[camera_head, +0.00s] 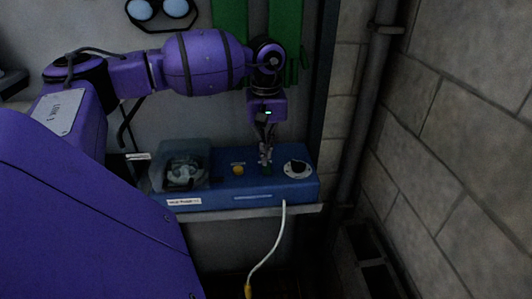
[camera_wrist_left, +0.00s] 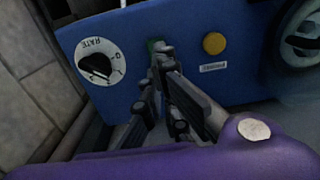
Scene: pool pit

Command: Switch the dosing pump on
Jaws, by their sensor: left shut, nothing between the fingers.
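The blue dosing pump (camera_head: 225,199) sits on a shelf against the wall. It also shows in the left wrist view (camera_wrist_left: 125,25). Its top face has a yellow round button (camera_head: 238,170), a dark green switch (camera_head: 267,170) and a white dial with a black knob (camera_head: 297,169). In the left wrist view the dial (camera_wrist_left: 101,62) reads RATE, and the green switch (camera_wrist_left: 152,45) is partly hidden behind my fingertips. My left gripper (camera_head: 265,158) is shut and empty, its tips right at the green switch. I cannot tell whether they touch it. My right gripper is out of view.
A clear-covered pump head (camera_head: 183,178) is at the left end of the pump. A white cable (camera_head: 268,250) hangs from its front. A vertical pipe (camera_head: 362,110) and block wall (camera_head: 450,130) stand to the right. Goggles (camera_head: 160,12) and green gloves (camera_head: 285,35) hang above.

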